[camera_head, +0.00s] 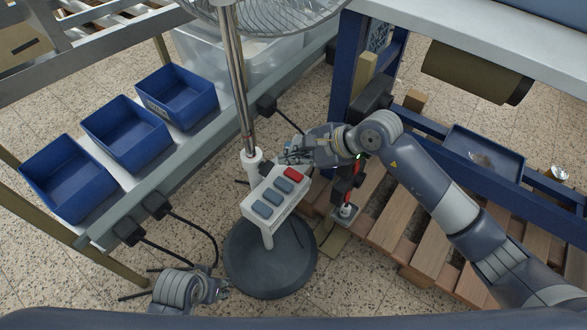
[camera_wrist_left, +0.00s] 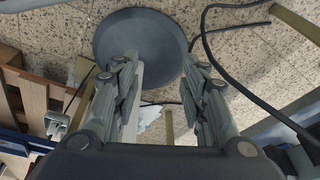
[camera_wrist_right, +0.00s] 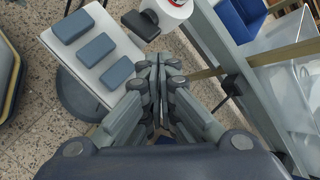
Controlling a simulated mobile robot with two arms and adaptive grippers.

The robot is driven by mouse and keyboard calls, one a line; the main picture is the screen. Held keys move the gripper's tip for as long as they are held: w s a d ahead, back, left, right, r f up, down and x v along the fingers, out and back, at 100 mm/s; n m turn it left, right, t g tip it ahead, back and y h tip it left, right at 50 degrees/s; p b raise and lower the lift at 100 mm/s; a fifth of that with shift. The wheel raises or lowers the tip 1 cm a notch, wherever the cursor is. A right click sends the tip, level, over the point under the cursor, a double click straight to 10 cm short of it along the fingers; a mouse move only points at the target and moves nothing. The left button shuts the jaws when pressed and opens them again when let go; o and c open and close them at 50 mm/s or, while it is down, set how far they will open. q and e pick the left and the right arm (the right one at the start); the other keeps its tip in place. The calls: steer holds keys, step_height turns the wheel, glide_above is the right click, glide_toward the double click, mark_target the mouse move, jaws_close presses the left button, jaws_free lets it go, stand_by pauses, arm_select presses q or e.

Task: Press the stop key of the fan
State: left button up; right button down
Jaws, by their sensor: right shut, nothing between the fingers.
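The fan's white key box (camera_head: 250,213) is on its stand, with a red key (camera_head: 294,173) at the upper right end and three blue keys (camera_head: 273,197) in a row below. No lettering is readable on the keys. My right gripper (camera_head: 288,154) is shut and empty, just beyond the red key's end of the box, near the pole (camera_head: 240,90). In the right wrist view the blue keys (camera_wrist_right: 96,49) show left of the shut fingertips (camera_wrist_right: 157,62); the red key is hidden there. I cannot tell any contact. My left gripper (camera_head: 220,291) is open and empty, low beside the round base (camera_head: 270,262).
Blue bins (camera_head: 127,133) stand on a shelf at the left, with black plugs and cables (camera_head: 155,205) along its edge. A wooden pallet (camera_head: 390,225) and a blue-framed bench (camera_head: 345,65) are at the right. The fan's wire cage (camera_head: 270,15) is overhead.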

arm_select(q)
steer(key=shift+s+f+p, duration=0.15)
steer(key=shift+f+p, duration=0.15)
steer(key=shift+f, duration=0.9)
steer(key=shift+s+f+p, duration=0.15)
steer(key=shift+f+p, duration=0.1)
steer(key=shift+f, duration=0.95)
arm_select(e)
steer(key=shift+r, duration=1.15)
steer(key=shift+s, duration=0.1)
